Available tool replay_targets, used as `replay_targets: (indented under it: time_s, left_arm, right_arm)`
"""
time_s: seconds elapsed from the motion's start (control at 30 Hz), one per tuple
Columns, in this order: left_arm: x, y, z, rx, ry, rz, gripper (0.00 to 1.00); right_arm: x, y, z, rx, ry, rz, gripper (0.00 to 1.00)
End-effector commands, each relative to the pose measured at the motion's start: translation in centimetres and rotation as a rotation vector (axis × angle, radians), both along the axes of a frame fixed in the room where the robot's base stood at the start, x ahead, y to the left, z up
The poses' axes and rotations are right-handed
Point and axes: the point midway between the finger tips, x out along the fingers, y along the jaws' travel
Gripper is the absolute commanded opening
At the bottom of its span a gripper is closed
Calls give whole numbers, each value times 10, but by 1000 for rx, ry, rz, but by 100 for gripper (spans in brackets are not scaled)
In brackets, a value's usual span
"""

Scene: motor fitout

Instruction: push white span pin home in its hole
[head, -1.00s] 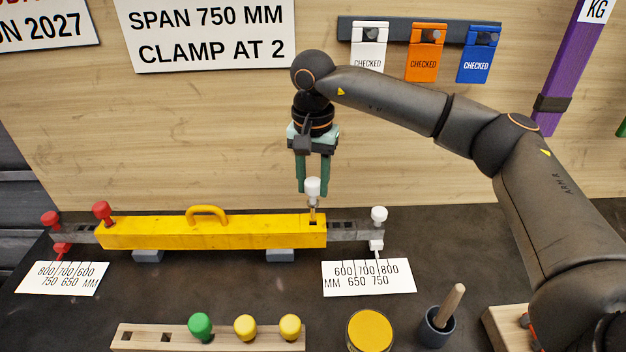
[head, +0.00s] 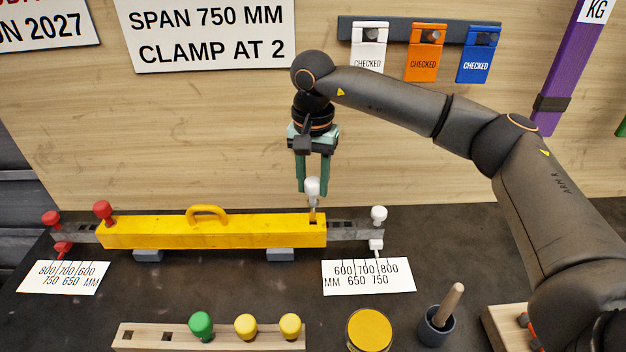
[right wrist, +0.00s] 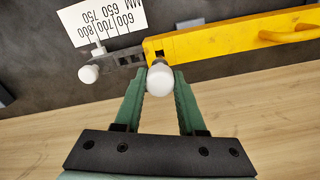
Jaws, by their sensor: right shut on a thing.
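The white span pin (head: 313,186) stands upright at the right end of the yellow beam (head: 170,235). Its white knob is between the fingers of my right gripper (head: 313,188), which is shut on it. The knob also shows in the right wrist view (right wrist: 160,80) at the fingertips. Below the knob, the pin's metal shank shows above the square hole (head: 313,221) in the beam's top. Whether its tip is inside the hole I cannot tell. My left gripper is not in view.
A second white knob (head: 379,214) stands on the grey right end bar. Red knobs (head: 103,208) stand at the left end. A wooden rack (head: 150,336) with green and yellow knobs, a yellow-topped round tin (head: 370,330) and a grey cup (head: 436,327) are in front.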

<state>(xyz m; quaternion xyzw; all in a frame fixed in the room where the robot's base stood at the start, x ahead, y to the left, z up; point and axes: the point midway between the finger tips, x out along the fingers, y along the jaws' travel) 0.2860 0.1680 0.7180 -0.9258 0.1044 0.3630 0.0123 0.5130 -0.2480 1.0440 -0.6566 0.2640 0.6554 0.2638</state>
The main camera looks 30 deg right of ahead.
Motion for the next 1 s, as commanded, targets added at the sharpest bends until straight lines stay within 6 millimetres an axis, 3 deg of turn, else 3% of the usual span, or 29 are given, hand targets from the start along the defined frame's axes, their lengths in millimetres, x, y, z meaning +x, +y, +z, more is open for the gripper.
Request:
replay_targets:
  time_s: [1.0]
  left_arm:
    - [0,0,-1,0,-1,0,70]
  right_arm:
    - [0,0,-5,0,0,0,0]
